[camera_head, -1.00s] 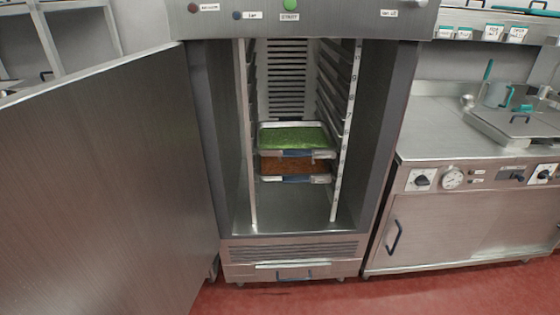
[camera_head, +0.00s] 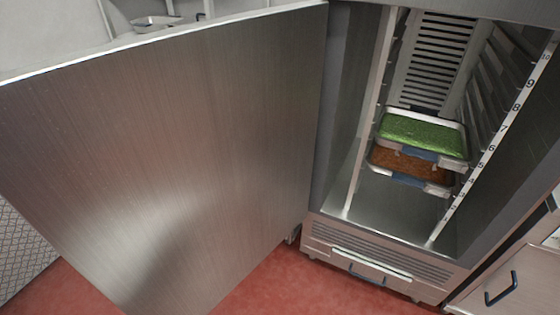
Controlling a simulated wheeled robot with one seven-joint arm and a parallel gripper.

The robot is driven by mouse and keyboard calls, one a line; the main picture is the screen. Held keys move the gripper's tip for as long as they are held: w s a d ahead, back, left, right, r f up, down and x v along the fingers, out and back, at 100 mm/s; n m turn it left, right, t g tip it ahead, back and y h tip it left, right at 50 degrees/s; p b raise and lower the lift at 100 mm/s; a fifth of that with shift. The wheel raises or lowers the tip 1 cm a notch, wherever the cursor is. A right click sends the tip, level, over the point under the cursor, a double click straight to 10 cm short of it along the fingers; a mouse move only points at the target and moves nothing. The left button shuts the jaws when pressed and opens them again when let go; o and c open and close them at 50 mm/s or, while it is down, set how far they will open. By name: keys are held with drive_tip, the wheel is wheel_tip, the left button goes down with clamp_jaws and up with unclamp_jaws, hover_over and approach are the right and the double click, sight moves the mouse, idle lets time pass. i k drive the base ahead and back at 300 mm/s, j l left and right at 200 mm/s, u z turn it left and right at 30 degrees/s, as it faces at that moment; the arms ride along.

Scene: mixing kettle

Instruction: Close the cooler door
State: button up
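The cooler door (camera_head: 175,150) is a large brushed-steel panel that fills the left and middle of the view. It stands wide open, swung out to the left of the cooler (camera_head: 330,120) and joined along the cooler's left side. The cooler's inside is exposed, with numbered rails and a vented back wall. A tray of green food (camera_head: 423,134) sits above a tray of orange-brown food (camera_head: 408,166) inside. My gripper is not in view.
The red floor (camera_head: 262,286) is clear in front of the cooler. A steel counter cabinet (camera_head: 510,280) with a dark handle stands at the lower right. A metal pan (camera_head: 155,22) shows behind the door. A patterned surface (camera_head: 18,250) is at the lower left.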

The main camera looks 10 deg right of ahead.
sight(163, 167)
drive_tip(key=j+z, duration=0.15)
drive_tip(key=z, duration=0.25)
drive_tip(key=j+z, duration=0.15)
drive_tip(key=z, duration=0.25)
drive_tip(key=j+z, duration=0.2)
drive_tip(key=j, duration=0.3)
drive_tip(key=j+z, duration=0.2)
drive_tip(key=j, duration=0.25)
drive_tip(key=k+j+z, duration=0.2)
drive_tip(key=j, duration=0.25)
drive_tip(key=k+j+z, duration=0.2)
drive_tip(key=j, duration=0.25)
drive_tip(key=k+j, duration=0.1)
drive_tip(key=j, duration=0.3)
drive_tip(key=k+j, duration=0.15)
drive_tip(key=j, duration=0.3)
drive_tip(key=k+j+z, duration=0.1)
drive_tip(key=j, duration=0.3)
drive_tip(key=k+j, duration=0.15)
drive_tip(key=j, duration=0.25)
drive_tip(key=k+j, duration=0.1)
drive_tip(key=j, duration=0.35)
drive_tip(key=k+j, duration=0.15)
drive_tip(key=j, duration=0.25)
drive_tip(key=k+j+z, duration=0.1)
drive_tip(key=j, duration=0.3)
drive_tip(key=j+u, duration=0.3)
drive_tip(key=u, duration=0.15)
